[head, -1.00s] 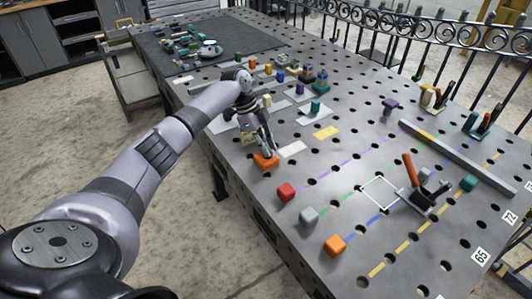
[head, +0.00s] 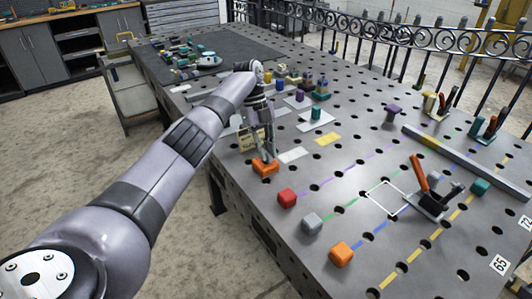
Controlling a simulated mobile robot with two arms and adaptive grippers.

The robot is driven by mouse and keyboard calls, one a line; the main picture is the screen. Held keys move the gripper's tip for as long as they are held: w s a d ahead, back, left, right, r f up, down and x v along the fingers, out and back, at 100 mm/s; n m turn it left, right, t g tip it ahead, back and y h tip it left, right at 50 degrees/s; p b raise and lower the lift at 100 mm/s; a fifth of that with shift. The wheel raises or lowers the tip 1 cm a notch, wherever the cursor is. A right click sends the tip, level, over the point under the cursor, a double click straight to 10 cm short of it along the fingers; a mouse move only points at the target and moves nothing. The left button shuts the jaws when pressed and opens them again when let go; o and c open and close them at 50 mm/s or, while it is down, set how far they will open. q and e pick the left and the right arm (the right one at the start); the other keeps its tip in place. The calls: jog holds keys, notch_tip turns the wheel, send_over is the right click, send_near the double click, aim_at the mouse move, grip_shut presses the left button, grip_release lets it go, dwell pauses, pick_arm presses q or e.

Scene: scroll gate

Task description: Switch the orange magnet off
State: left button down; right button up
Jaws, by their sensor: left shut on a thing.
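The orange magnet (head: 265,169) is a small low block on the near left edge of the perforated steel table (head: 340,200). My left gripper (head: 265,156) points down onto it from above, its fingers close together and shut on its top. The fingers hide the top of the magnet, so I cannot see its switch position. The magnet appears to rest on the tabletop. My right gripper is out of view.
A toggle clamp with an orange handle (head: 419,173) stands to the right. A long steel bar (head: 455,150) lies beyond.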

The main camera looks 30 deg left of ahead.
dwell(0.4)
pick_arm(q)
jog(key=c, duration=1.6)
grip_release()
notch_tip(320, 180, up, 10)
